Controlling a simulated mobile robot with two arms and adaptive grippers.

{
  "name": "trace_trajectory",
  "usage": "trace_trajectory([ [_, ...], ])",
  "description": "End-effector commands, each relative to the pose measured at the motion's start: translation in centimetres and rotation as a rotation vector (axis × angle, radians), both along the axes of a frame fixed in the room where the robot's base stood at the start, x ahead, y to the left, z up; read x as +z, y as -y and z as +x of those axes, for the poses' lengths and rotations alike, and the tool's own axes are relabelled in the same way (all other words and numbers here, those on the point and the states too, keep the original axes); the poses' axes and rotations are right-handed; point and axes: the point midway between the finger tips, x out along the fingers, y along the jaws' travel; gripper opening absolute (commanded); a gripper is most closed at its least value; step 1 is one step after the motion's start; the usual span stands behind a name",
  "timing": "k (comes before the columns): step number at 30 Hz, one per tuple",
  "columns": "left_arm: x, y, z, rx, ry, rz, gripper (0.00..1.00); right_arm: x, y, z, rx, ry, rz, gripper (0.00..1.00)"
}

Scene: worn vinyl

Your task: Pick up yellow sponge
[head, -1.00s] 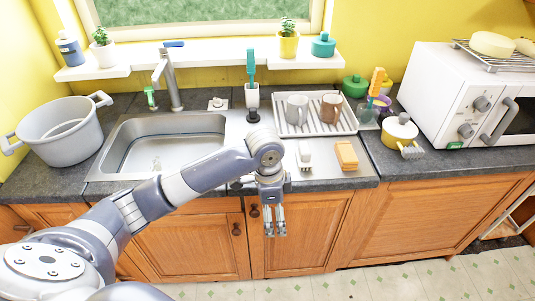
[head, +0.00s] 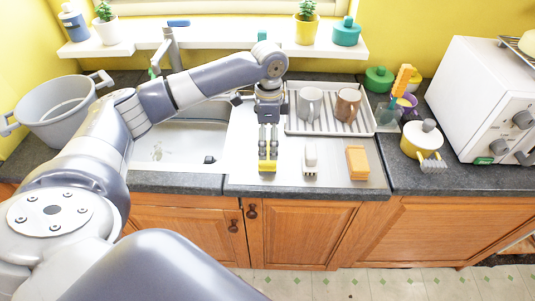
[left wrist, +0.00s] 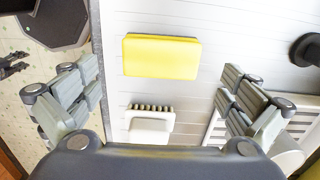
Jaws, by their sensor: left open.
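The yellow sponge (head: 267,167) lies on the steel drainboard (head: 335,181) right of the sink, near the counter's front edge. In the left wrist view the sponge (left wrist: 161,56) shows whole, as a flat yellow block beyond the fingers and centred between them. My left gripper (head: 268,148) points down above the sponge, and its fingers cover part of it in the head view. The fingers (left wrist: 160,105) are spread wide and hold nothing. The right gripper is not in view.
A white brush (head: 310,159) lies just right of the yellow sponge, with an orange sponge (head: 357,163) further right. A dish rack (head: 327,128) with two mugs stands behind. The sink (head: 180,150) is left. A yellow pot (head: 422,140) stands right.

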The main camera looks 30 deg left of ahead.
Motion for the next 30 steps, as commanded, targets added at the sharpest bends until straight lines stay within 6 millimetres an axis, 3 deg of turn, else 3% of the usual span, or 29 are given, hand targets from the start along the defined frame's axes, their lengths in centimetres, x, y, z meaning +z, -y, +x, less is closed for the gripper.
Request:
trace_trajectory([
  [4,-1.1,-0.2,-0.2,0.000,-0.002,0.001,1.00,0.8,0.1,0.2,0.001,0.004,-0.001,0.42],
  [12,-4.9,-0.3,-0.5,-0.002,0.001,0.001,1.00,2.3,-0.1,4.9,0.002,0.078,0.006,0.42],
  [20,-5.4,-0.3,-0.4,-0.002,0.002,0.001,1.00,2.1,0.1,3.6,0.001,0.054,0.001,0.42],
  [21,-5.4,-0.3,-0.4,-0.002,0.002,0.001,0.98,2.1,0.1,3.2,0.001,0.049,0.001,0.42],
  [24,-5.4,-0.3,-0.4,-0.002,0.002,0.001,0.76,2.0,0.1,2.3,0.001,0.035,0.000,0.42],
  [26,-5.4,-0.3,-0.4,-0.002,0.002,0.001,0.67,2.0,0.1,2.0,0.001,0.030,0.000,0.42],
  [30,-5.4,-0.3,-0.5,-0.002,0.002,0.001,0.67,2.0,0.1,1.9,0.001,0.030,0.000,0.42],
])
